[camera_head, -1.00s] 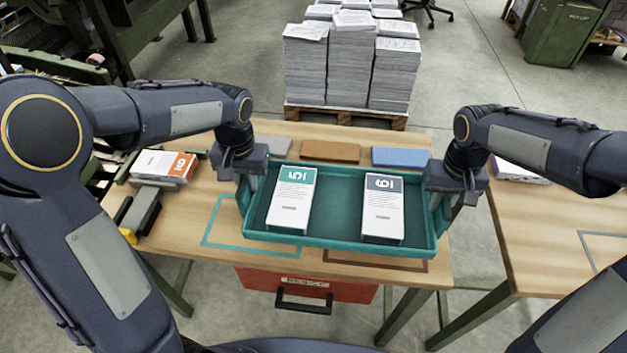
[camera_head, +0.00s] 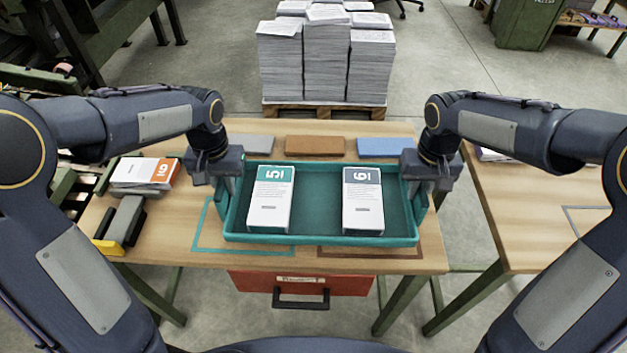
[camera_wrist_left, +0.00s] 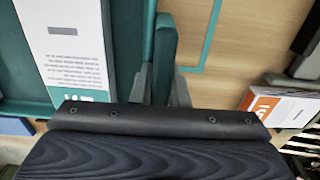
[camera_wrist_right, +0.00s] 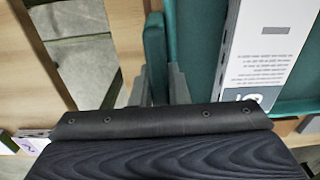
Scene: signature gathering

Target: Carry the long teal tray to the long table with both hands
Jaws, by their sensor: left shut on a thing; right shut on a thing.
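The long teal tray (camera_head: 318,178) is over the wooden table in the head view, roughly level. It holds a booklet stack with a teal band marked 5 (camera_head: 270,200) on its left and one with a grey band marked 6 (camera_head: 363,200) on its right. My left gripper (camera_head: 226,192) is shut on the tray's left end; the left wrist view shows the teal end piece (camera_wrist_left: 163,55) between its fingers. My right gripper (camera_head: 419,192) is shut on the right end, and the right wrist view shows that end piece (camera_wrist_right: 155,55). I cannot tell how high the tray is above the tabletop.
Grey, brown (camera_head: 316,146) and blue (camera_head: 385,147) blocks lie behind the tray. A stack with an orange band (camera_head: 145,172) lies at left. A second wooden table (camera_head: 520,220) stands at right across a gap. A paper pallet (camera_head: 325,60) stands behind. A red drawer (camera_head: 300,284) hangs below.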

